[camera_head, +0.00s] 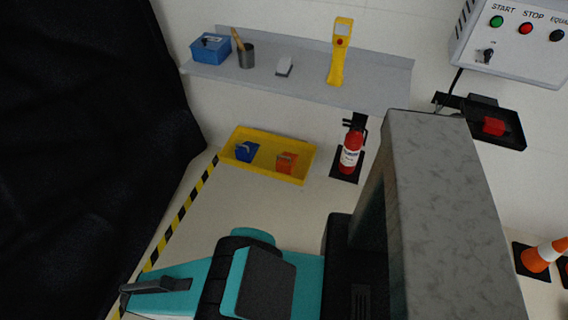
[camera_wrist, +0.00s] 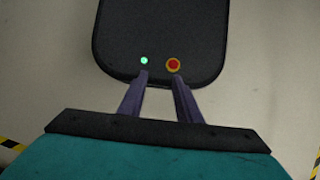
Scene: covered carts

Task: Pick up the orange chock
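The orange chock (camera_head: 286,163) sits in the right part of a shallow yellow tray (camera_head: 262,172) on the floor by the wall in the head view. A blue chock (camera_head: 246,151) sits in the same tray, to its left and apart from it. My gripper (camera_wrist: 160,78) shows in the wrist view with its two dark fingers apart and nothing between them. It points at the floor and a dark rounded panel with a green light and a red button, probably my own base. Neither chock is in the wrist view. My fingertips are not clear in the head view.
A grey shelf (camera_head: 300,88) above the tray holds a blue box (camera_head: 210,48), a grey cup (camera_head: 246,56) and a yellow device (camera_head: 338,50). A red fire extinguisher (camera_head: 351,152) stands right of the tray. A black drape (camera_head: 80,130) hangs left. Floor before the tray is clear.

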